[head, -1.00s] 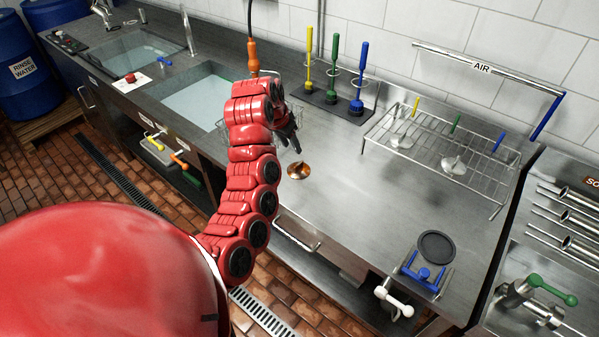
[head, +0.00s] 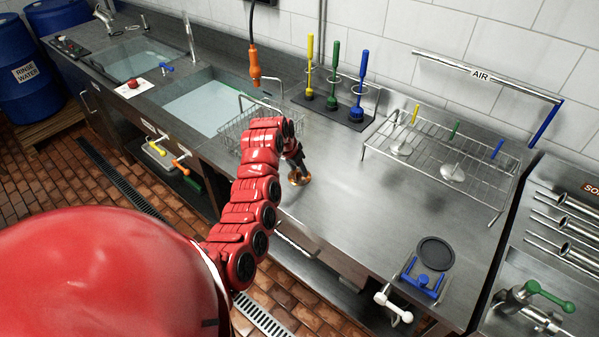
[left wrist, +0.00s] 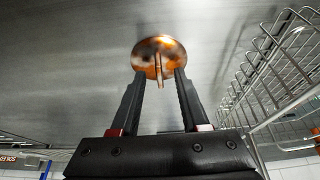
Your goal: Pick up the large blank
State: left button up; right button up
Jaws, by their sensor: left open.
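A round copper-coloured disc (head: 299,181) with a thin upright stem or tab lies on the steel counter (head: 345,205); it appears to be the large blank. In the left wrist view the disc (left wrist: 148,47) is just beyond my fingertips, its tab pointing between them. My left gripper (head: 300,166) reaches down over the disc, fingers partly hiding it. In the left wrist view the gripper (left wrist: 160,76) is open, one finger on each side of the tab with gaps visible. Whether the fingertips touch the disc I cannot tell. My right gripper is not in view.
A wire basket (head: 232,139) stands close behind and left of the gripper, by the sink (head: 205,105). An orange-ended hanging cable (head: 255,66) is above it. Upright brushes (head: 336,75) and a wire rack (head: 440,160) stand behind. The counter to the right is mostly clear.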

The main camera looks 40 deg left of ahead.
pick_arm(q)
jog(key=shift+f, duration=0.4)
grip_shut()
dwell(1.2)
